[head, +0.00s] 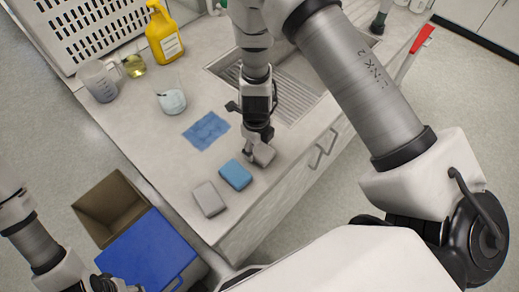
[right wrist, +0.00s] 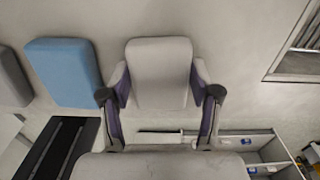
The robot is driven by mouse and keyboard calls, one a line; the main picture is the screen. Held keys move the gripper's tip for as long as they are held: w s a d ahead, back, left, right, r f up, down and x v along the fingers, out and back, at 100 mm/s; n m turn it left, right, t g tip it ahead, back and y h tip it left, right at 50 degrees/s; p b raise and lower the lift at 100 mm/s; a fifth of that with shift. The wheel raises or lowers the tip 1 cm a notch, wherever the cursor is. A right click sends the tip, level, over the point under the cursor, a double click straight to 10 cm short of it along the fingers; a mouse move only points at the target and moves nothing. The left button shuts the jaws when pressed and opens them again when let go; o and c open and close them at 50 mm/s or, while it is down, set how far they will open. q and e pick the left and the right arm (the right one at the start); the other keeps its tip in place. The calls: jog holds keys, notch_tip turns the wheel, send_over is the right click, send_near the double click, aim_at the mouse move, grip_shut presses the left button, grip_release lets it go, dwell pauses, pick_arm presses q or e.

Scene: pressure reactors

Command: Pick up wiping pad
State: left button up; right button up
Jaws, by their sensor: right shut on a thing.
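My right gripper (head: 258,150) reaches down to the countertop and is shut on a light grey wiping pad (head: 264,154). In the right wrist view the grey pad (right wrist: 159,72) sits between the two fingers of my right gripper (right wrist: 160,92). A blue pad (head: 235,175) lies just left of it, and it also shows in the right wrist view (right wrist: 64,72). A second grey pad (head: 209,199) lies farther left, near the counter's front edge. My left gripper (head: 108,285) is only partly in view at the bottom left, and its fingers cannot be made out.
A blue cloth (head: 206,130) lies flat behind the pads. A beaker (head: 171,99), a measuring jug (head: 99,81) and a yellow bottle (head: 164,35) stand at the back left. A sink (head: 296,100) is on the right. Boxes with a blue lid (head: 147,254) stand below the counter.

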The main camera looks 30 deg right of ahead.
aim_at(257, 147)
jog(key=r+p, duration=0.1)
jog(key=r, duration=0.4)
jog(key=shift+w+r+p, duration=0.2)
jog(key=shift+r+p, duration=0.05)
jog(key=shift+p, duration=0.1)
notch_tip(257, 147, up, 4)
jog(key=shift+s+r, duration=0.1)
jog(key=shift+r, duration=0.05)
jog(key=shift+c, duration=0.9)
